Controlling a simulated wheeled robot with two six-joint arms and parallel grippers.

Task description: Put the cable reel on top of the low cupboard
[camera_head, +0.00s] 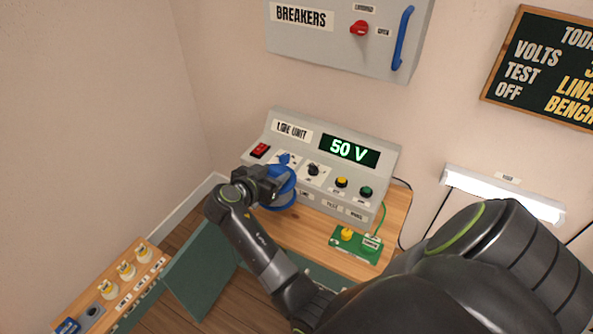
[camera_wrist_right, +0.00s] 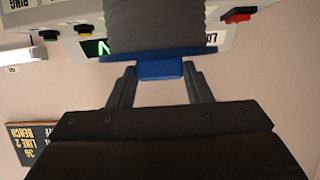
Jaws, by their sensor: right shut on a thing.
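The cable reel (camera_head: 283,194) is blue in the head view. In the wrist view its grey wound cable (camera_wrist_right: 155,25) and blue flange with a tab (camera_wrist_right: 160,70) show close up. My right gripper (camera_head: 268,181) is shut on the reel, with its fingers (camera_wrist_right: 158,80) either side of the blue tab in the wrist view. The reel is in front of the left part of the line unit and hides some of it. A wood-topped green unit (camera_head: 300,236) stands below; I cannot tell if it is the low cupboard. My left gripper is not in view.
The grey line unit (camera_head: 330,139), reading 50 V, stands on the wooden top, with a green board (camera_head: 355,243) in front. A narrow wooden shelf (camera_head: 150,258) with several yellow-and-white items is at lower left. A breaker box (camera_head: 335,50) hangs above.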

